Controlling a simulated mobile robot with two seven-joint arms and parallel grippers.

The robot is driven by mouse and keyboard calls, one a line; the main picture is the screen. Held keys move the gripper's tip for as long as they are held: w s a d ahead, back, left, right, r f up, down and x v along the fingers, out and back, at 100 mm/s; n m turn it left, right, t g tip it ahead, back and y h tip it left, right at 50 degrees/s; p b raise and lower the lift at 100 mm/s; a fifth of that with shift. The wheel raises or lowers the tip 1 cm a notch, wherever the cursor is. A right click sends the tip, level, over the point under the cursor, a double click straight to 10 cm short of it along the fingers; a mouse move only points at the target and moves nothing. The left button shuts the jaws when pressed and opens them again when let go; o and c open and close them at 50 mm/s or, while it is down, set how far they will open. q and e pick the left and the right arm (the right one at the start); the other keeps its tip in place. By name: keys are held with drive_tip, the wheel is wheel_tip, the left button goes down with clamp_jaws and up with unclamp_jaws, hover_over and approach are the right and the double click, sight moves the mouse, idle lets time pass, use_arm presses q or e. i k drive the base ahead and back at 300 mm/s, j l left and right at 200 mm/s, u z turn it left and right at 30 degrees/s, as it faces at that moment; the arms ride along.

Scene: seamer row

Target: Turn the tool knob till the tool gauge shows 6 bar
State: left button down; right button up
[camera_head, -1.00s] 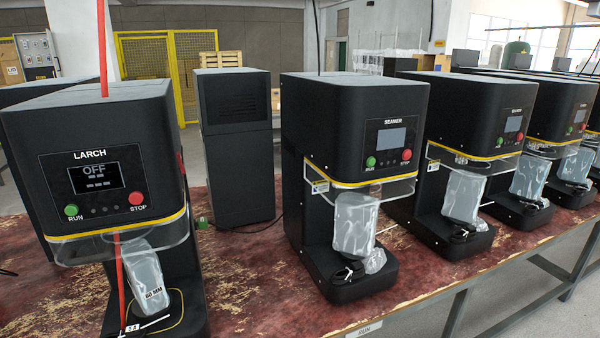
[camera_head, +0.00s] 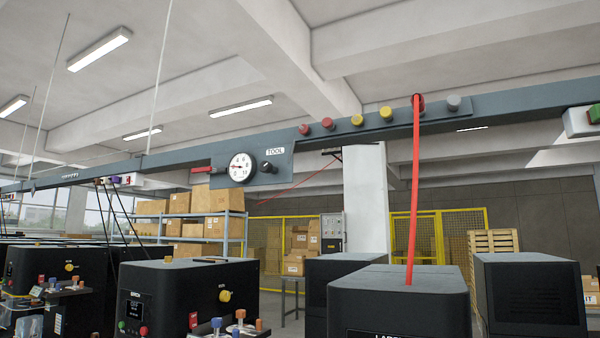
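The tool gauge (camera_head: 241,167) is a round white dial on a grey plate fixed to the overhead rail, left of the picture's middle. Its needle points roughly left; the figures are too small for me to read the exact value. The tool knob (camera_head: 267,168) is a small black knob just right of the gauge, below a white label (camera_head: 275,151) reading TOOL. Neither of my grippers is in view, and nothing touches the knob.
A grey overhead rail (camera_head: 345,129) crosses the view, with red, yellow and grey knobs along it. A red lever (camera_head: 204,169) sits left of the gauge. A red hose (camera_head: 415,190) hangs down to a black machine (camera_head: 400,298). Space before the gauge looks clear.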

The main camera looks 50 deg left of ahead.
sight(265, 166)
drive_tip(key=u, duration=1.7)
